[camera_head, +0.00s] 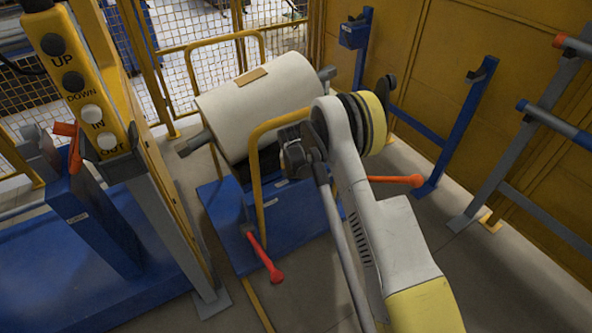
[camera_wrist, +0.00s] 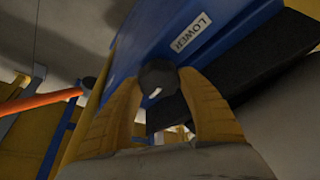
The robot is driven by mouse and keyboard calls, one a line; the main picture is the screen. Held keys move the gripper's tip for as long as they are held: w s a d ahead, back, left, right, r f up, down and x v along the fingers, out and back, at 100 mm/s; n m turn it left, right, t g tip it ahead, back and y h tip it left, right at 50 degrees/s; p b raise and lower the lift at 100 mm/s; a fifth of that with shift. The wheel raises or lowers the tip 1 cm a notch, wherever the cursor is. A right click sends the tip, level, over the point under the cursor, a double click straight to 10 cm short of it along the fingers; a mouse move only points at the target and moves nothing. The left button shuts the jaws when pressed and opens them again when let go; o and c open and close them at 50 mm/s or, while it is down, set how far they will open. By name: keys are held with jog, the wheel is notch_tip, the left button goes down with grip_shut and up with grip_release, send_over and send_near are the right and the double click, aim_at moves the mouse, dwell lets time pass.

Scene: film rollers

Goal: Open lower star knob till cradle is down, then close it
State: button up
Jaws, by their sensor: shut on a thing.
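In the wrist view, the two yellow fingers of my gripper (camera_wrist: 160,84) are closed on a dark round star knob (camera_wrist: 157,74), one finger on each side. The knob sits on a blue panel (camera_wrist: 165,38) just by a white label reading "LOWER". In the head view, a large white roll (camera_head: 262,100) lies across a blue cradle stand (camera_head: 225,222) with yellow hoops. My arm stands in front of the stand's right side and hides much of it. The fingers and the gripped knob cannot be made out there. How far the knob is turned cannot be told.
A yellow button post (camera_head: 85,90) marked UP, DOWN, IN and OUT stands at the left beside blue machinery (camera_head: 90,225). Blue and grey posts (camera_head: 460,125) stand by the yellow wall at the right. Some floor is clear at the lower right.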

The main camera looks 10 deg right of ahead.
jog(key=shift+m, duration=0.5)
jog(key=shift+s, duration=0.1)
jog(key=o, duration=1.2)
jog(key=shift+r, duration=0.15)
jog(key=s+a, duration=0.2)
jog(key=s, duration=0.1)
jog(key=s+a, duration=0.2)
jog(key=s, duration=0.2)
jog(key=s+a, duration=0.1)
jog(key=s, duration=0.3)
jog(key=shift+a+r, duration=0.4)
